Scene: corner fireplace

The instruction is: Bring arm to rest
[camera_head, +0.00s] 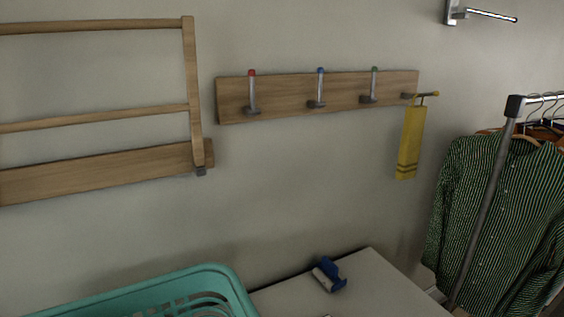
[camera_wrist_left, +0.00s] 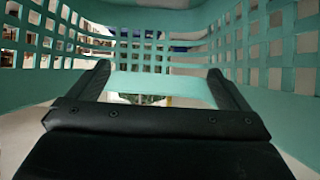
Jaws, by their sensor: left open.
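My left gripper (camera_wrist_left: 158,72) shows in the left wrist view with its two dark fingers spread apart. It is open, and nothing is clearly held between the fingers. The slatted walls of a teal basket (camera_wrist_left: 280,28) surround it in that view. A teal strip of the basket lies behind the gap between the fingers; whether they touch it I cannot tell. In the head view the teal basket (camera_head: 150,289) is cut off at the lower left, and neither gripper shows there. My right gripper is out of view.
A light tabletop (camera_head: 375,287) holds a small blue and white object (camera_head: 328,275). A wooden hook board (camera_head: 290,98) with a hanging yellow towel (camera_head: 410,145) is on the wall. A wooden rack (camera_head: 193,90) is at left. Striped shirts (camera_head: 500,215) hang on a rail at right.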

